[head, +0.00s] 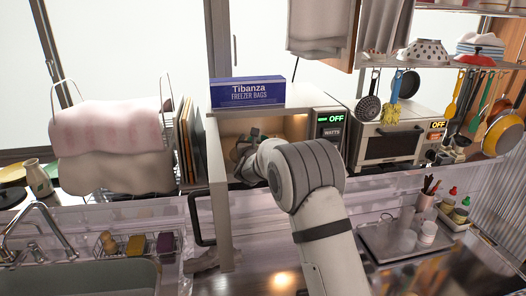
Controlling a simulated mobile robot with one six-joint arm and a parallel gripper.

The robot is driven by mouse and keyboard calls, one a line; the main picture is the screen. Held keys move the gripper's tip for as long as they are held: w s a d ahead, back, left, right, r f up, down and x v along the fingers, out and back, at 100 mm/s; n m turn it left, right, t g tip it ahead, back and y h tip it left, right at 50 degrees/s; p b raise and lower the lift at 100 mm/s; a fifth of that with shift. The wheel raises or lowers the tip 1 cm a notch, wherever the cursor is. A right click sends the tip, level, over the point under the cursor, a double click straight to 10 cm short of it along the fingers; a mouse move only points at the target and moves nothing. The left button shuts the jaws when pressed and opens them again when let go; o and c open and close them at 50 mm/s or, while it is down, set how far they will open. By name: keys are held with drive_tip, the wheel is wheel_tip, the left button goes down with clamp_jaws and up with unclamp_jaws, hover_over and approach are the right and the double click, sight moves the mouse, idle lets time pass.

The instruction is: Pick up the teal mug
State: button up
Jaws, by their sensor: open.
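My gripper (245,148) is inside the open microwave (218,185), near the left part of its lit cavity. It is open, but my wrist and arm hide much of it. A small dark greenish-grey shape shows at the gripper; I cannot tell whether it is a finger or part of the teal mug. I see no clearly teal mug elsewhere. What lies behind the wrist in the cavity is hidden.
The microwave door stands open toward me at left, with a dark handle (201,222). A freezer-bag box (247,92) lies on top. A dish rack with a towel (110,125) stands left. A toaster oven (388,146) and a tray of cups (385,247) are right.

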drive_tip(key=shift+c, duration=0.2)
drive_tip(key=shift+f, duration=0.1)
drive_tip(key=c, duration=1.4)
drive_tip(key=shift+o, duration=0.2)
